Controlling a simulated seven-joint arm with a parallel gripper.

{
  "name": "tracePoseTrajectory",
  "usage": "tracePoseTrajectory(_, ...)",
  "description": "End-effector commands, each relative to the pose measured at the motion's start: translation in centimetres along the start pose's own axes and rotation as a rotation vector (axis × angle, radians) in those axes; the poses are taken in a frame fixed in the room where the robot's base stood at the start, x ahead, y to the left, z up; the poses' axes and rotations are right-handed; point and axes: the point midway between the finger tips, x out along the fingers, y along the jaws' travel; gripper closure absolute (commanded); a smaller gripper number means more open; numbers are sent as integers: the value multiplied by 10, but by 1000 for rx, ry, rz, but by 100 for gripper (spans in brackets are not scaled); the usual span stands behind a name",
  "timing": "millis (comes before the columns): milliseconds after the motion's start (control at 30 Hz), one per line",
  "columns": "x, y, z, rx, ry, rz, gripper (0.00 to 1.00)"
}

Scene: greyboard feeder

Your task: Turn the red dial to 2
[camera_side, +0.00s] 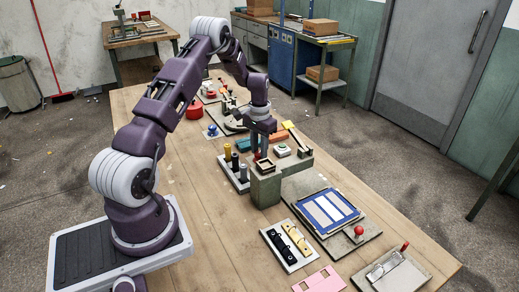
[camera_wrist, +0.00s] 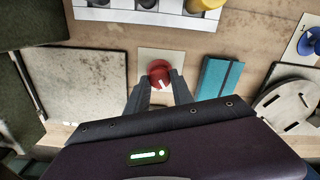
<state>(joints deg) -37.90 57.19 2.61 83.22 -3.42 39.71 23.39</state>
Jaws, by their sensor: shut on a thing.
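The red dial (camera_wrist: 159,71) sits on a pale square plate (camera_wrist: 147,57) in the wrist view. A white pointer line shows on its face, aimed toward the lower right of the picture; no numbers are readable. My gripper (camera_wrist: 161,80) has one finger on each side of the dial and is shut on it. In the side view my gripper (camera_side: 262,152) reaches down to the middle of the bench, behind a grey block. The fingers hide most of the dial there, with only a bit of red showing.
A teal notebook-like block (camera_wrist: 219,77) lies just right of the dial in the wrist view. A white strip with dark and yellow knobs (camera_wrist: 140,15) lies above it. In the side view a grey block (camera_side: 265,187) and a blue-and-white panel (camera_side: 328,212) stand nearby.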

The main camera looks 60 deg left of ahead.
Motion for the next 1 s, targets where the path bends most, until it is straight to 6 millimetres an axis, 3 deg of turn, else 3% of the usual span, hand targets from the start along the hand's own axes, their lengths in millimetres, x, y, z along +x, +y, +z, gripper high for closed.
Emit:
tracePoseTrajectory(500, -1, -1, -1, -373, 4, -1, 100)
tracePoseTrajectory(1000, -2, -2, -1, -478, 5, -1, 100)
